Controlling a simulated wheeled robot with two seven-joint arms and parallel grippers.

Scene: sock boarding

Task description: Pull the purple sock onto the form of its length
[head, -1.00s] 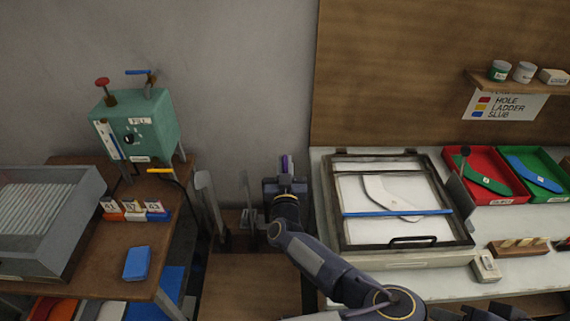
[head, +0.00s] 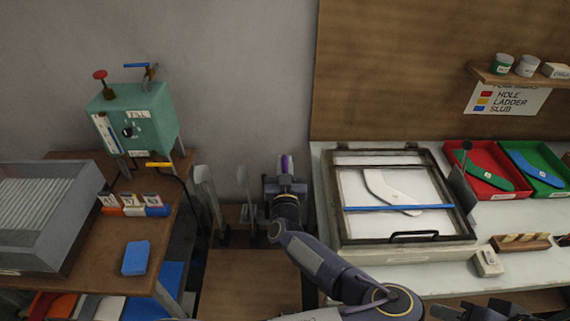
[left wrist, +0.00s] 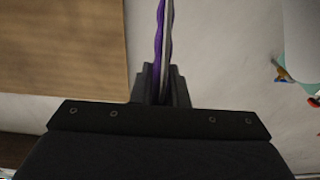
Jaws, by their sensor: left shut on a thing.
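The purple sock (head: 285,163) shows as a narrow upright strip just above my left gripper (head: 286,181). In the left wrist view the purple sock (left wrist: 160,32) rises from between the fingers of the left gripper (left wrist: 160,84), which is shut on it. A pale grey strip runs close beside the purple; I cannot tell whether it is a form inside the sock. Upright grey forms (head: 207,195) stand to the left of the gripper, with another form (head: 243,188) nearer to it. My forearm hides what is below the gripper.
A brown bench (head: 255,280) lies below the forms. At left are a green machine (head: 135,118), a grey ribbed tray (head: 92,205) and a blue block (head: 136,258). At right, a framed light table (head: 330,205) carries a white sock shape (head: 385,190).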

